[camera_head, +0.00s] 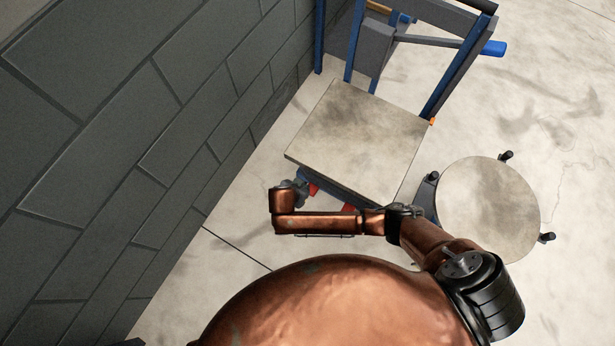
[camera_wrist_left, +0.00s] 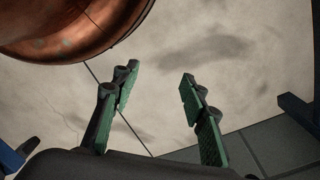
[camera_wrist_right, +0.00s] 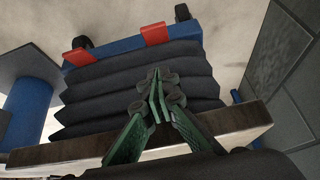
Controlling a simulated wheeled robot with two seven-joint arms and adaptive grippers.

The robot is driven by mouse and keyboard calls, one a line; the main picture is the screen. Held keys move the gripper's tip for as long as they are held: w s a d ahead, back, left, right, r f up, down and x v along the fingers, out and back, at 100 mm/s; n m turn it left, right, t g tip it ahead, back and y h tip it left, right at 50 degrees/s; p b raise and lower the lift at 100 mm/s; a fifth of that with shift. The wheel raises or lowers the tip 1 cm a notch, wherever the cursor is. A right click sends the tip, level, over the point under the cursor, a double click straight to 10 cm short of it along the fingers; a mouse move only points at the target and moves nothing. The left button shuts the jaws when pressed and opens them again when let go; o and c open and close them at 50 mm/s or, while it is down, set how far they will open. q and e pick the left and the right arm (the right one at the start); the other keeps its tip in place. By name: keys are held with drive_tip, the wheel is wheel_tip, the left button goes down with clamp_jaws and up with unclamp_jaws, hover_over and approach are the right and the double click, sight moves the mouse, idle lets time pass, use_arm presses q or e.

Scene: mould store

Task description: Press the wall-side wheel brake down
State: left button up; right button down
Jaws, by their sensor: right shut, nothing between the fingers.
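The wall-side wheel brake is a red pedal (camera_wrist_right: 155,33) on the blue base of a lift cart, beside a black wheel (camera_wrist_right: 182,12). In the head view it shows as a small red patch (camera_head: 313,190), partly hidden. A second red brake pedal (camera_wrist_right: 80,56) sits farther from the wall. Whether either pedal is up or down I cannot tell. My right gripper (camera_wrist_right: 156,78) is shut and empty, over the black bellows and apart from the pedals in the picture. In the head view it (camera_head: 300,187) is at the platform's near edge. My left gripper (camera_wrist_left: 158,78) is open and empty over the floor.
The cart's platform (camera_head: 360,140) has a blue frame behind it. A grey block wall (camera_head: 130,140) runs along the left, with a strip of free floor between. A round-topped stand (camera_head: 488,210) is right of the cart.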

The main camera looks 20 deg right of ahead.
use_arm(q)
wheel_tip(320, 180, up, 8)
drive_tip(key=d+b, duration=0.1)
drive_tip(key=b, duration=0.2)
use_arm(e)
drive_tip(key=b, duration=0.3)
hover_over(311, 189)
drive_tip(key=s, duration=0.1)
drive_tip(key=f, duration=0.9)
drive_tip(key=shift+a, duration=0.4)
drive_tip(key=f, duration=0.1)
drive_tip(key=f+b, duration=0.2)
drive_tip(key=shift+s+a, duration=0.2)
drive_tip(key=shift+a, duration=0.1)
drive_tip(key=shift+a+f+b, duration=0.1)
drive_tip(key=shift+f+b, duration=0.2)
drive_tip(key=shift+b, duration=0.1)
use_arm(q)
drive_tip(key=w+d+f+t+h, duration=0.2)
drive_tip(key=w+d+f+t, duration=0.3)
drive_tip(key=w+f, duration=0.5)
drive_tip(key=shift+w+d+h, duration=0.15)
drive_tip(key=shift+d+h, duration=0.15)
drive_tip(key=shift+d, duration=0.95)
